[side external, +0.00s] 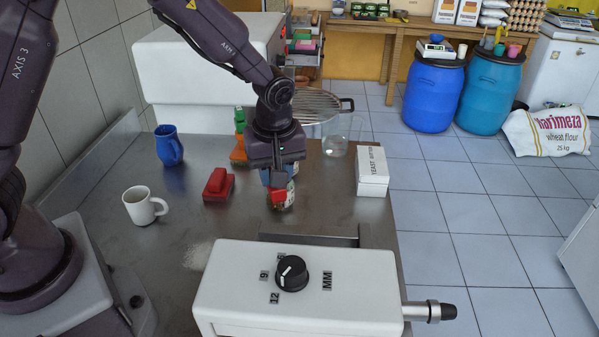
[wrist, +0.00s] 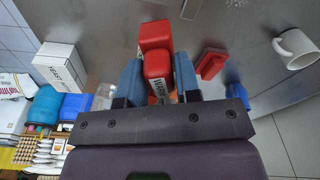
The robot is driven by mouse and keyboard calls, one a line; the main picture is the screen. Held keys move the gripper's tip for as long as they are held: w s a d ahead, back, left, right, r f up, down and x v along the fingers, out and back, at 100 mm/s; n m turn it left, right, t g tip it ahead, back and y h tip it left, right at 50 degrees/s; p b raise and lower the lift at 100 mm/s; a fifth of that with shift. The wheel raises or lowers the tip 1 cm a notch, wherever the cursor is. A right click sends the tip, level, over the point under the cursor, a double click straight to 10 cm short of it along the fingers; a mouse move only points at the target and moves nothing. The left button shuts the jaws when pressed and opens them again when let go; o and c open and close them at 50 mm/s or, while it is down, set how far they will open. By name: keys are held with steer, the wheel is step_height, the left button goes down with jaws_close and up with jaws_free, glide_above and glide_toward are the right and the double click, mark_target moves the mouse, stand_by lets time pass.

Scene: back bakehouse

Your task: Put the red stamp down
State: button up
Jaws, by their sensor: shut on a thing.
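My gripper (side external: 278,181) points down over the steel worktop (side external: 330,215). In the wrist view, its blue fingers (wrist: 159,80) are closed on a red stamp (wrist: 155,36) with a white label bearing dark letters. In the side view, only a small red part of the stamp (side external: 279,197) shows below the fingers, in front of a pale patterned thing (side external: 289,190) that is mostly hidden. I cannot tell whether the stamp touches anything beneath it. A second red block (side external: 218,184) sits on the worktop to the left; it also shows in the wrist view (wrist: 210,63).
A blue jug (side external: 169,146) and a white mug (side external: 143,206) stand at left. An orange and green bottle (side external: 239,139) is behind. A glass beaker (side external: 335,146) and white yeast box (side external: 372,172) stand at right. A white dial machine (side external: 240,305) fills the front.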

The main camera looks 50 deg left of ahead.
steer(key=s+a+f+n, duration=0.1)
steer(key=s+a+f, duration=0.1)
steer(key=s+a, duration=0.1)
steer(key=s+a+f+n, duration=0.2)
steer(key=s+a+f, duration=0.1)
steer(key=s+a, duration=0.1)
steer(key=s+a+f+n, duration=0.1)
steer(key=s+a+f, duration=0.1)
steer(key=s+a, duration=0.2)
steer(key=shift+a+f+g, duration=0.2)
steer(key=shift+f+g, duration=0.05)
steer(key=shift+g, duration=0.05)
steer(key=shift+f, duration=2.15)
steer(key=shift+f, duration=0.1)
steer(key=o, duration=1)
